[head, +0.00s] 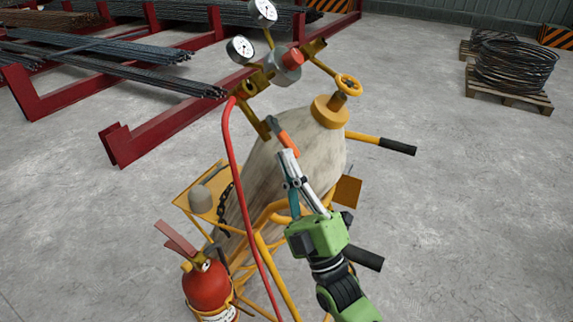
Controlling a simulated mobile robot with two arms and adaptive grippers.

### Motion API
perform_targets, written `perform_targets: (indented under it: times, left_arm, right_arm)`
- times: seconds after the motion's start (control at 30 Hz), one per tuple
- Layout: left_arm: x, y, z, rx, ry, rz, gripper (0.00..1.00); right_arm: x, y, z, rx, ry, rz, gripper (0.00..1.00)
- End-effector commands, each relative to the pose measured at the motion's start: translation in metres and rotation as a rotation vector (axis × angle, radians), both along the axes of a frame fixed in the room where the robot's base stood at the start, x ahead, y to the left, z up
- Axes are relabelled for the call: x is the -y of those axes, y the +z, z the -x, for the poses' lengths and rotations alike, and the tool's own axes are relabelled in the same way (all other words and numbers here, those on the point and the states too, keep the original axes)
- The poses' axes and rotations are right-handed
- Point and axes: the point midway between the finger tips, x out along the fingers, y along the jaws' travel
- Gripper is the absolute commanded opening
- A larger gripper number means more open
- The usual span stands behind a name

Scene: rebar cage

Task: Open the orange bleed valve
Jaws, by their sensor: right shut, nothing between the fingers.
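The lever's lower tip is partly hidden by the fingers. The valve body behind it is hard to make out. My left gripper is not in view.
A worn gas cylinder (310,148) leans in a yellow cart (267,262) with a yellow handwheel (348,85) on top. A red hose (235,165) runs down from the fitting. A fire extinguisher (206,287) stands at lower left.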

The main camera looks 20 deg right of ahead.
Motion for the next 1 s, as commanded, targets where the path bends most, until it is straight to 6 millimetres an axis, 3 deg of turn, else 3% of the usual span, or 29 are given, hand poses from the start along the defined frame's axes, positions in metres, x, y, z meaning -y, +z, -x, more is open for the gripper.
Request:
perform_targets:
  times: [0.23,0.7,1.0]
  left_arm:
    - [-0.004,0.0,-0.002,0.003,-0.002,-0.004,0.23]
    - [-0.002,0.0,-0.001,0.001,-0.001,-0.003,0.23]
    - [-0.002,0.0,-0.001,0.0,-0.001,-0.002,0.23]
  right_arm:
    - [0.002,-0.011,0.01,-0.003,-0.001,0.001,0.0]
    - [0.019,-0.01,0.09,-0.004,-0.001,0.001,0.0]
    - [0.026,-0.009,0.122,-0.001,0.0,0.0,0.0]
